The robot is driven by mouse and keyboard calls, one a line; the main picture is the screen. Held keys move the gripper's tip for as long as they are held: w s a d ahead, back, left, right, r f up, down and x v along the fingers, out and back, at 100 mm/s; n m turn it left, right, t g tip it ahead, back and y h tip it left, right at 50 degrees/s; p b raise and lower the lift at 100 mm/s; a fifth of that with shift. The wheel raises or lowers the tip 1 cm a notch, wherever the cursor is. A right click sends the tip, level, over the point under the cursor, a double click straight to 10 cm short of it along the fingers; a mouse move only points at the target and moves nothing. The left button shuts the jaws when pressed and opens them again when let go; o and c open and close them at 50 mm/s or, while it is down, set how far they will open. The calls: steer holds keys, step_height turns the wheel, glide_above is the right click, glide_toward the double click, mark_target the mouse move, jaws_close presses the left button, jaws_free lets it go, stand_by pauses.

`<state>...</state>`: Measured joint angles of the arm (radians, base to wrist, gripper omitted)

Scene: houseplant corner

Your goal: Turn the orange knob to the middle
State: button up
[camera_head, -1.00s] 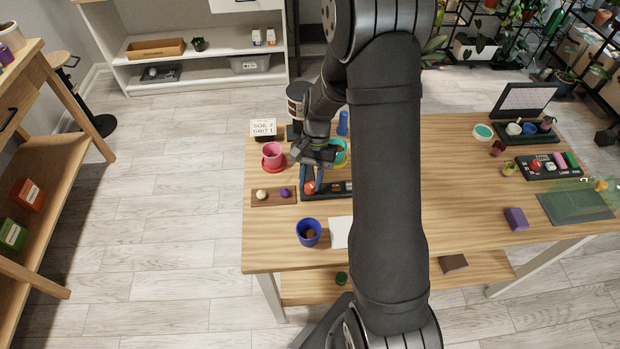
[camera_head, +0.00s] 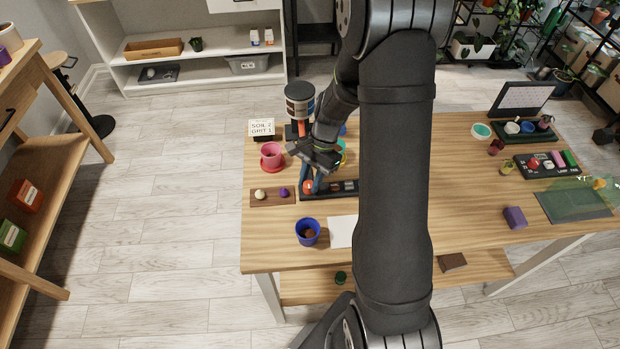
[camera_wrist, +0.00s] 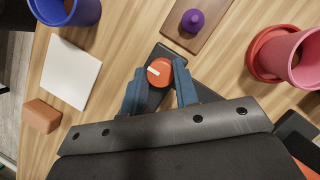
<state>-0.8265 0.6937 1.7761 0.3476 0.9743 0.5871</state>
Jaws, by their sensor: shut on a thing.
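The orange knob (camera_wrist: 159,72) is round with a white mark on top and sits at one end of a dark control panel (camera_wrist: 166,52). In the head view the knob (camera_head: 308,187) is at the left end of the panel (camera_head: 346,187). My gripper (camera_wrist: 160,80) has its two blue-grey fingers on either side of the knob, shut on it. In the head view my gripper (camera_head: 313,182) reaches down onto the knob from above. The white mark points slantwise in the wrist view. The panel's other controls are hidden by my gripper in the wrist view.
A wooden board (camera_head: 261,198) with a pale and a purple knob lies left of the panel. A pink pot (camera_head: 271,152) stands behind it, a blue pot (camera_head: 308,230) in front. A white sheet (camera_head: 341,232) lies near the blue pot.

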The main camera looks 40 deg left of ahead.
steer(key=o, duration=1)
steer(key=shift+c, duration=0.2)
steer(key=v, duration=1.7)
steer(key=shift+w+r, duration=0.15)
steer(key=x, duration=1.7)
steer(key=shift+s+f, duration=0.2)
steer(key=shift+r, duration=0.1)
